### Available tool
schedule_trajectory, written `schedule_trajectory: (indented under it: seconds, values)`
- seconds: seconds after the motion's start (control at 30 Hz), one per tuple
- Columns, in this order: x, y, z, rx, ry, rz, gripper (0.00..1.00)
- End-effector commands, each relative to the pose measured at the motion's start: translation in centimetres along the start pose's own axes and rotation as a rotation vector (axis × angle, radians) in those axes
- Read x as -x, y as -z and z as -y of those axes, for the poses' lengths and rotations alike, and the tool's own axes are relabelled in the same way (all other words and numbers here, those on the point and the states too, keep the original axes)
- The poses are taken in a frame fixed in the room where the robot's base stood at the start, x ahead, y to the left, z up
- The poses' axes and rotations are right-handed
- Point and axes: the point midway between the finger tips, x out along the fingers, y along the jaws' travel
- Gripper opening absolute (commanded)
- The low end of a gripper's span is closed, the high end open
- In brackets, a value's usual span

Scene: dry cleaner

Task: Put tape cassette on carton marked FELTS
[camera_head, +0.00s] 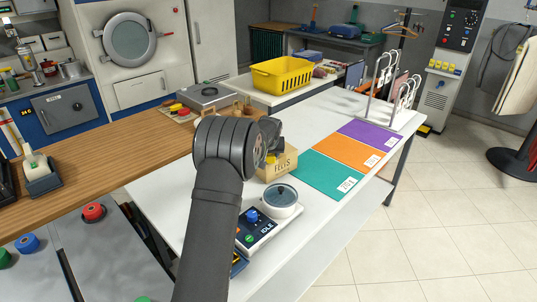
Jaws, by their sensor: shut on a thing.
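The carton marked FELTS (283,166) is a small tan box on the white table, left of the green mat. My gripper (272,142) is at the carton's upper left, mostly hidden behind my own dark arm. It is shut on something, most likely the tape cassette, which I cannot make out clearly. Whether the held thing touches the carton I cannot tell.
A white device marked IDLE (254,232) with a lidded pot (281,199) stands in front of the carton. Green (326,174), orange (347,153) and purple (370,134) mats lie to the right. A yellow basket (282,76) stands behind.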

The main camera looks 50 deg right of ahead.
Motion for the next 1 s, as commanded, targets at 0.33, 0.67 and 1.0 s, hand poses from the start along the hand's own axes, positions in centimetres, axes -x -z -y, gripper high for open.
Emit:
schedule_trajectory:
  seconds: [0.33, 0.67, 1.0]
  values:
    - [-0.1, -0.1, 0.0, 0.0, 0.0, 0.0, 0.7]
    - [0.1, 0.1, 0.0, 0.0, 0.0, -0.001, 0.7]
    - [4.9, 0.2, 0.0, 0.0, -0.001, -0.004, 0.7]
